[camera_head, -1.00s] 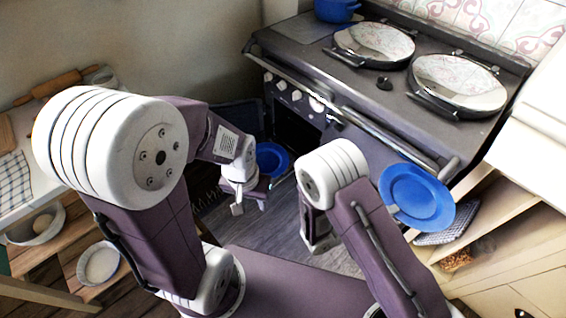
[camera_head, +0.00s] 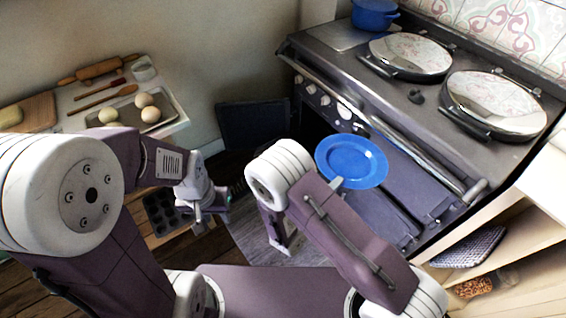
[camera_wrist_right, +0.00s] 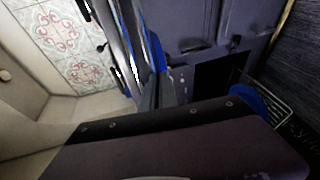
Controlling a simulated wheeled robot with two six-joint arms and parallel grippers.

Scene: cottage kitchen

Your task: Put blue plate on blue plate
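A blue plate (camera_head: 352,161) shows in the head view, right of my right arm's elbow, with the oven front behind it. A pale fingertip of my right gripper (camera_head: 336,183) touches its lower left rim; the plate appears gripped there, and the rest of the gripper is hidden behind my arm. In the right wrist view, blue edges show near the finger (camera_wrist_right: 157,88) and beyond my dark gripper body. No second plate is clearly visible in the head view.
A dark stove (camera_head: 420,85) with two round lids and a blue pot (camera_head: 374,14) stands behind. A muffin tin (camera_head: 163,216) lies below. Open shelves (camera_head: 500,245) stand at right.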

